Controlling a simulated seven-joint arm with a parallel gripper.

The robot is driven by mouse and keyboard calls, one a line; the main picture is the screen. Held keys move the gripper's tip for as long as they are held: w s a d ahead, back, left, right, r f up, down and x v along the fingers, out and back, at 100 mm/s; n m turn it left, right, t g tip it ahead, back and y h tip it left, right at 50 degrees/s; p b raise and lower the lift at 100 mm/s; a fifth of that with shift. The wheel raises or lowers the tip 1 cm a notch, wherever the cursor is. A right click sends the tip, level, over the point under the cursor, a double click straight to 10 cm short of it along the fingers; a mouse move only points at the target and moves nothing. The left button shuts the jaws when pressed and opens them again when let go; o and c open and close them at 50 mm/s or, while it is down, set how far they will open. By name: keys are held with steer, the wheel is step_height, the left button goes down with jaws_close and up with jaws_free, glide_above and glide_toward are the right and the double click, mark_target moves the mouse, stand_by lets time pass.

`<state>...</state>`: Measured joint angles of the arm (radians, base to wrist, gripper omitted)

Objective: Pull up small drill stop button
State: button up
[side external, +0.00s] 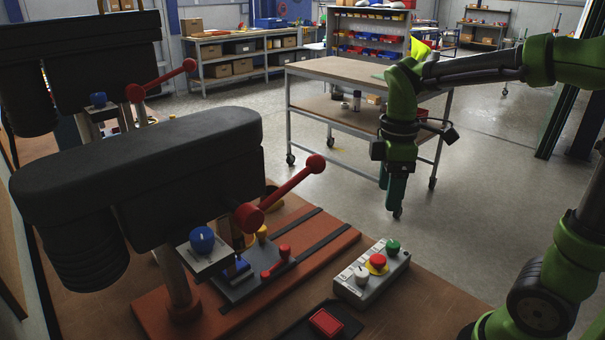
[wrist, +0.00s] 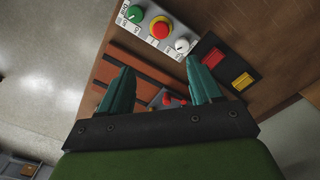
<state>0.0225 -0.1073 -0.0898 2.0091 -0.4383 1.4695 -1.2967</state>
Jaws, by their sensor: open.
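A grey control box (side external: 352,288) sits on the brown bench beside the front drill press. Its red stop button (side external: 378,262) on a yellow ring lies between a green button (side external: 392,247) and a white knob (side external: 361,275). The red button (wrist: 160,28) also shows at the top of the wrist view, beyond my fingertips. My gripper (side external: 396,212) points down in the air, above and beyond the box in the side view. Its two teal fingers (wrist: 160,63) are apart with nothing held between them. The button's exact height is hard to judge.
A black plate (wrist: 213,43) with red and yellow squares lies by the box. A second drill press (side external: 80,60) and a wheeled table (side external: 345,70) stand further back.

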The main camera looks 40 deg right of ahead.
mark_target(378, 259)
step_height(378, 259, down, 17)
steer(key=shift+r, duration=0.1)
stand_by(0.4)
